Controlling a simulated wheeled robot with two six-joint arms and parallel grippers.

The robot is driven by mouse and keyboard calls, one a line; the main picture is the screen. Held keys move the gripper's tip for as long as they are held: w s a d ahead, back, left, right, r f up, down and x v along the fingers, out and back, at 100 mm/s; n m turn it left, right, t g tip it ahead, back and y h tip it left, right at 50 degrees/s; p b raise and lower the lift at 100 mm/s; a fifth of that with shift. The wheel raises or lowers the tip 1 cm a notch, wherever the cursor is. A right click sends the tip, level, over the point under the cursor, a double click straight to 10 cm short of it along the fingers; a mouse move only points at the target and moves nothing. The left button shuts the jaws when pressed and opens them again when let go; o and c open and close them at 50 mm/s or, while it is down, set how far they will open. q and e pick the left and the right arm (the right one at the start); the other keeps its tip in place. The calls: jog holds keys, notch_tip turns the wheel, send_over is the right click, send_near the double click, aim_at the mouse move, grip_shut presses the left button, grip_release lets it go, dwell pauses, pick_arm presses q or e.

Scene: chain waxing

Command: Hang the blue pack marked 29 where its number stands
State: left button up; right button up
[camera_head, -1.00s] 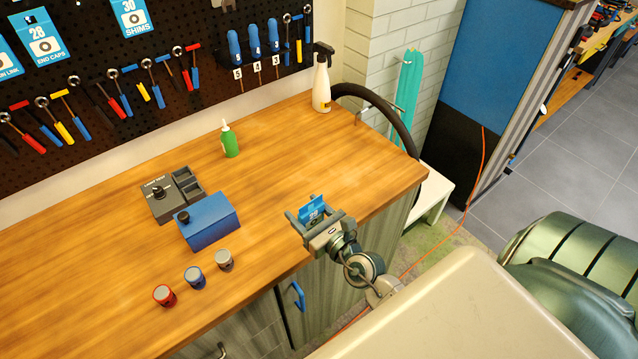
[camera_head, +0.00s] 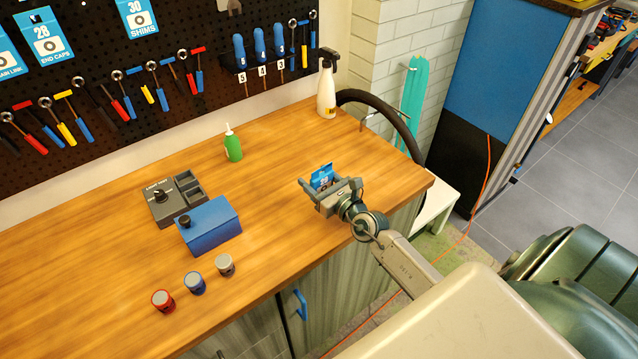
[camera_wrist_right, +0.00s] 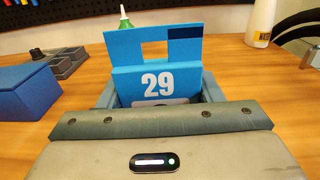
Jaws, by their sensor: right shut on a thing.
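My right gripper (camera_head: 331,186) is shut on the blue pack marked 29 (camera_head: 322,176), above the right end of the bench. In the right wrist view the blue pack (camera_wrist_right: 157,82) stands upright between the fingers, with its number facing the camera and a cut-out near its top. Its lower part is hidden by the gripper. On the pegboard (camera_head: 190,22) hang blue cards marked 28 END CAPS (camera_head: 45,35) and 30 SHIMS (camera_head: 137,15). No place marked 29 shows clearly. My left gripper is not in view.
On the wooden bench (camera_head: 120,260) stand a blue box (camera_head: 210,227), a grey unit with a knob (camera_head: 165,205), several small capped jars (camera_head: 195,283), a green bottle (camera_head: 232,147) and a white spray bottle (camera_head: 326,95). Tools hang along the pegboard. The bench's middle is clear.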

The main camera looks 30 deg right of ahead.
jog(key=shift+w+d, duration=0.3)
jog(key=shift+w, duration=0.05)
jog(key=f+b, duration=0.1)
jog(key=w+f+b, duration=0.1)
jog(key=d+b, duration=0.1)
jog(key=shift+w+d+f, duration=0.1)
jog(key=shift+w+f, duration=0.15)
jog(key=shift+f, duration=0.15)
jog(key=shift+f+b, duration=0.35)
jog(key=shift+b, duration=0.2)
jog(key=shift+r, duration=0.15)
jog(key=shift+f, duration=0.25)
jog(key=o, duration=1)
jog(key=shift+c, duration=0.2)
